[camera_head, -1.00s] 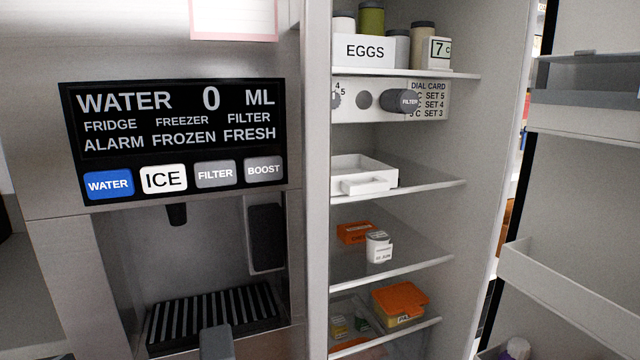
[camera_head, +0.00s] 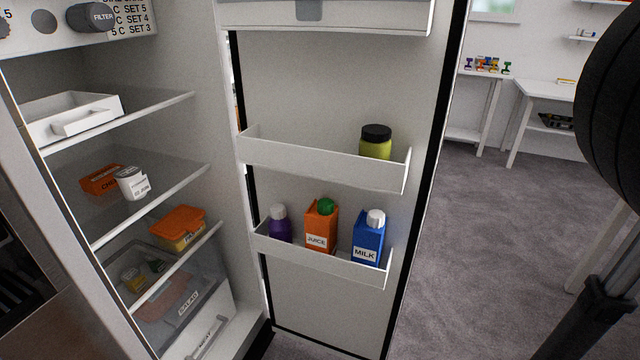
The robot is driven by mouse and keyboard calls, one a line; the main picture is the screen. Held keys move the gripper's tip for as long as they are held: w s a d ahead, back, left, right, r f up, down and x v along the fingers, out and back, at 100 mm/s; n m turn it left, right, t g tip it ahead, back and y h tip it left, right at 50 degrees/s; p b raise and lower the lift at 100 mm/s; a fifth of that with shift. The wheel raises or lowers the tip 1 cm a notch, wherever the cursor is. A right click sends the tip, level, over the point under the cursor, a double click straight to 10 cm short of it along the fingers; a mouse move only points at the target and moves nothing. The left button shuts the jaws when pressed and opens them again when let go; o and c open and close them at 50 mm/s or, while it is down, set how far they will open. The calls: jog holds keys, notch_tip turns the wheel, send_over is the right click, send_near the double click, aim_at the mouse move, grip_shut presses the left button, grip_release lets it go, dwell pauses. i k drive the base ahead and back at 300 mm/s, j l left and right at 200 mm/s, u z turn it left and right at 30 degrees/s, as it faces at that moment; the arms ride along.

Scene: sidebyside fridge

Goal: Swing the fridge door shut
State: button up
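The fridge door (camera_head: 335,95) stands wide open to the right of the fridge compartment. Its inner face is toward me, with a black seal along its edge. Its upper bin holds a yellow-green jar (camera_head: 375,142) with a black lid. Its lower bin (camera_head: 325,265) holds a purple bottle (camera_head: 279,225), an orange juice carton (camera_head: 320,226) and a blue milk carton (camera_head: 368,238). The open fridge compartment (camera_head: 150,130) is at left. A dark arm part, apparently mine, shows at the right edge, apart from the door. My gripper's fingers are not in view.
Shelves in the compartment hold a white tray (camera_head: 70,115), small boxes and an orange-lidded container (camera_head: 178,228). Grey carpet (camera_head: 480,240) lies open right of the door. White tables (camera_head: 545,95) stand at the back right.

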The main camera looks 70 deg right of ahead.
aim_at(309, 75)
jog(key=u, duration=1.95)
jog(key=k+l+u, duration=0.25)
jog(key=k+u, duration=0.65)
jog(key=k, duration=0.2)
jog(key=k+u, duration=0.1)
jog(key=k, duration=0.55)
jog(key=k+u, duration=0.15)
jog(key=k, duration=0.45)
jog(key=k+j+u, duration=0.1)
jog(key=k, duration=0.55)
jog(key=k+z, duration=0.2)
jog(key=z, duration=0.15)
jog(key=k+l+z, duration=0.1)
jog(key=z, duration=0.3)
jog(key=k+l+z, duration=0.15)
jog(key=k+z, duration=0.2)
jog(key=z, duration=0.75)
jog(key=k+l+z, duration=0.1)
jog(key=z, duration=0.3)
jog(key=k+l+z, duration=0.15)
jog(key=z, duration=0.2)
